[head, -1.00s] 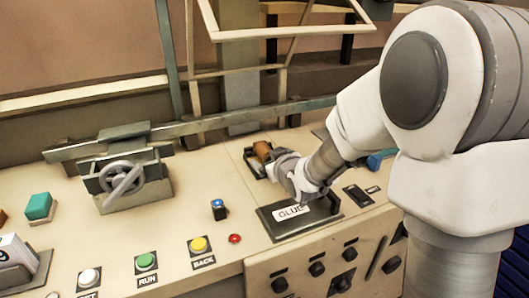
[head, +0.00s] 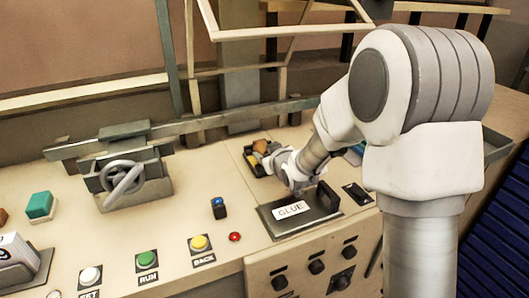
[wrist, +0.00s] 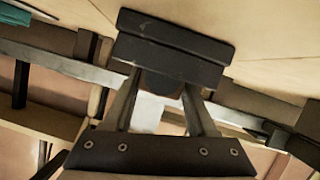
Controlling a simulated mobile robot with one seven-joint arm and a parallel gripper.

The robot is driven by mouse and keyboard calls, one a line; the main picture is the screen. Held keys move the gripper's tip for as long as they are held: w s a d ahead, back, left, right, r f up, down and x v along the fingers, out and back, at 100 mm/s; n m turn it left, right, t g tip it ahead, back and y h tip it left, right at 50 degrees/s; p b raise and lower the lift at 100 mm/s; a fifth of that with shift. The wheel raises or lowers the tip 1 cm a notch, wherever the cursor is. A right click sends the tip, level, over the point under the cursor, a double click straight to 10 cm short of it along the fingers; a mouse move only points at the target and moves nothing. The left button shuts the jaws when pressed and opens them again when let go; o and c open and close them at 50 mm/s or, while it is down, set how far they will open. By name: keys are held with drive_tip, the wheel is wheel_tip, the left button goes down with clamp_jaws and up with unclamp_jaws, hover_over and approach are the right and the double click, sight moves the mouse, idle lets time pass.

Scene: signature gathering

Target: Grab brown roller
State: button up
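The brown roller (head: 260,146) is at the back of the console in the head view, by a small dark holder with a yellow part beside it. My gripper (head: 266,151) is right at the roller, coming from the right, and hides part of it. In the wrist view the two fingers of my gripper (wrist: 162,103) stand apart and reach up to a dark ridged block (wrist: 172,48). A dark brownish shape lies between their tips, probably the roller. I cannot tell whether the fingers press on it.
A handwheel device (head: 123,180) stands farther left. Metal rails and a frame run behind.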

clamp_jaws()
drive_tip(key=shift+r, duration=0.15)
